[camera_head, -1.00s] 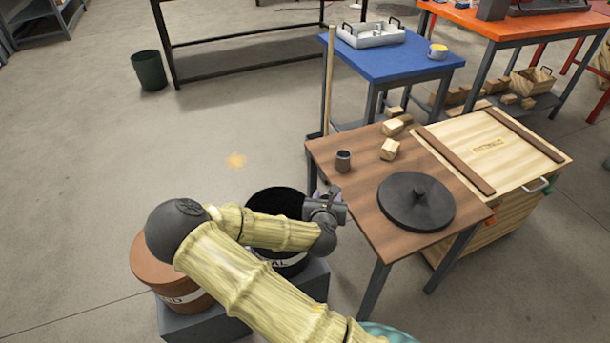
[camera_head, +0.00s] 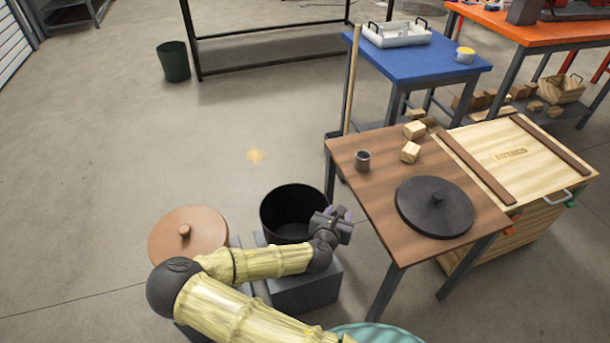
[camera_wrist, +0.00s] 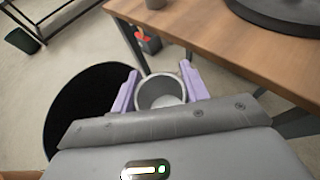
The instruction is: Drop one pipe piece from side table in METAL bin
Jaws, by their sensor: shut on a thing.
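The METAL bin (camera_head: 288,205) is black, round and open on top, left of the side table; my arm hides its label. It also shows at the left in the wrist view (camera_wrist: 72,125). My gripper (camera_head: 340,216) is at the bin's right side, between bin and table. In the wrist view, the purple fingers of my gripper (camera_wrist: 160,85) are shut on a grey pipe piece (camera_wrist: 162,92), which appears just right of the bin's dark opening. Another grey pipe piece (camera_head: 362,161) stands on the brown side table (camera_head: 375,195), near its left edge.
A brown lidded bin (camera_head: 188,230) stands left of the METAL bin. A black round lid (camera_head: 435,206) and wooden blocks (camera_head: 410,151) are on the side table. A wooden crate (camera_head: 520,155) adjoins it.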

